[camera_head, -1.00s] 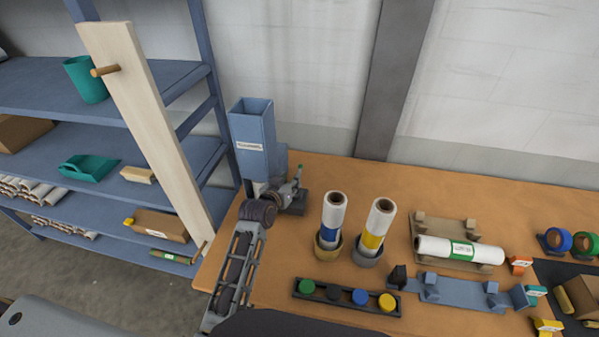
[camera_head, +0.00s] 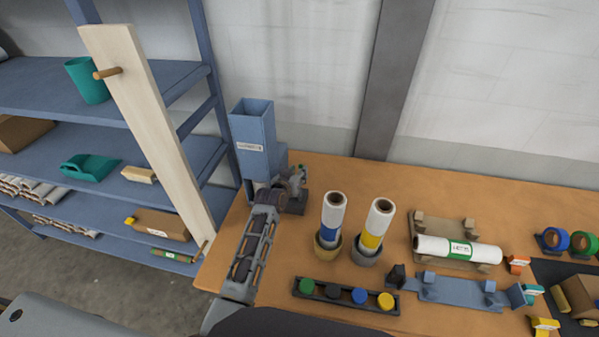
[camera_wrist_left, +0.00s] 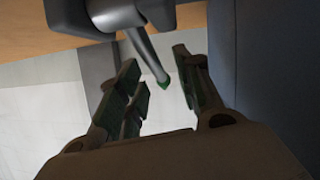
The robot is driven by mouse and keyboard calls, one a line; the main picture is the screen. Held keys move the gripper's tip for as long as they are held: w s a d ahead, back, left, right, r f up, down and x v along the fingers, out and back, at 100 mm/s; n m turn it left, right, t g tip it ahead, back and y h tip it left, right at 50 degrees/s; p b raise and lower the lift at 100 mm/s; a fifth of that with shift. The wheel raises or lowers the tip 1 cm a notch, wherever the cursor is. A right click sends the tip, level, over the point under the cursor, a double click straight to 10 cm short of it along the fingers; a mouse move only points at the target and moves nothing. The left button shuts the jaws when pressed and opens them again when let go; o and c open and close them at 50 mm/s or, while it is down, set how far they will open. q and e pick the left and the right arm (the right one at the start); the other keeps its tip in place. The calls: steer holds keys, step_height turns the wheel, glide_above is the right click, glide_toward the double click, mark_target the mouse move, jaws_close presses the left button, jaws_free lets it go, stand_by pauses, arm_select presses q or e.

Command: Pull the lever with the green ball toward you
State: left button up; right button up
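The lever is a grey rod (camera_wrist_left: 146,55) with a small green ball (camera_wrist_left: 163,84) at its tip, seen in the left wrist view. The green ball also shows small in the head view (camera_head: 301,168), beside the blue press (camera_head: 253,132) at the table's back left. My left gripper (camera_wrist_left: 163,88) is open, its dark fingers on either side of the ball with gaps visible. In the head view, my left gripper (camera_head: 297,180) is in front of the press, and my arm hides much of the lever. My right gripper is not in view.
Two upright rolls, with blue (camera_head: 331,222) and yellow (camera_head: 376,230) bands, stand right of the gripper. A rack of coloured knobs (camera_head: 345,296) lies nearer. A blue shelf (camera_head: 145,190) with a leaning board (camera_head: 150,120) is at left.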

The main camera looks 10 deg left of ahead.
arm_select(q)
steer(key=shift+x, duration=1.1)
jaws_close()
